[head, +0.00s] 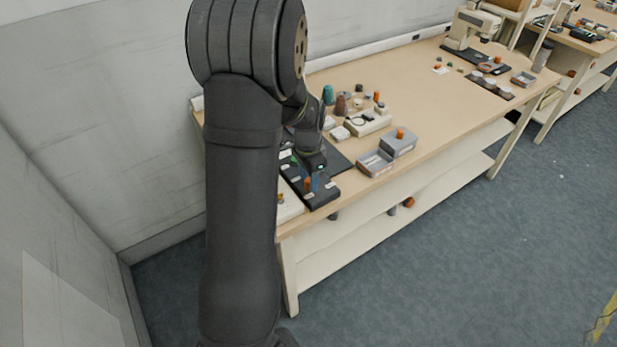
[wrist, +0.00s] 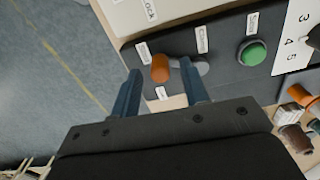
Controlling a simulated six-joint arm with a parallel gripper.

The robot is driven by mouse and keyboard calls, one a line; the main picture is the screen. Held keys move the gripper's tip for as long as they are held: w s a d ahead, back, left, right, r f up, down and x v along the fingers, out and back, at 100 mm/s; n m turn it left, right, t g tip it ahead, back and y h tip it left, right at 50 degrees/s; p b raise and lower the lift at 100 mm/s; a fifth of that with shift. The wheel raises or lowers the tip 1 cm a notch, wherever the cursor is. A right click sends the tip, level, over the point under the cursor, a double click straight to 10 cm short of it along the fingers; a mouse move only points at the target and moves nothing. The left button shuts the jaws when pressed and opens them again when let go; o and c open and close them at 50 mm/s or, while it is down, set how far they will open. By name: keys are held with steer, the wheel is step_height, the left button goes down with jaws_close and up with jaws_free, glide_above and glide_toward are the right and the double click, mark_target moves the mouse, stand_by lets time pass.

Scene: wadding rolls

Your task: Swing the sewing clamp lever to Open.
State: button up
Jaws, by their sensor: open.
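The clamp lever shows in the wrist view as an orange knob (wrist: 160,68) on a dark control panel (wrist: 222,72), at the left end of a grey slot or plate. In the head view the orange knob (head: 307,184) stands beside my gripper (head: 315,181) over the panel at the table's near left end.
A green button (wrist: 253,53) sits right of the lever, with a white numbered dial plate (wrist: 296,36) beyond it. A grey tray (head: 376,163) and several spools stand to the right on the table (head: 430,100). The floor (head: 420,270) is open in front.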

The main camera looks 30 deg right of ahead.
steer(key=shift+f, duration=0.15)
steer(key=shift+c, duration=0.3)
jaws_close()
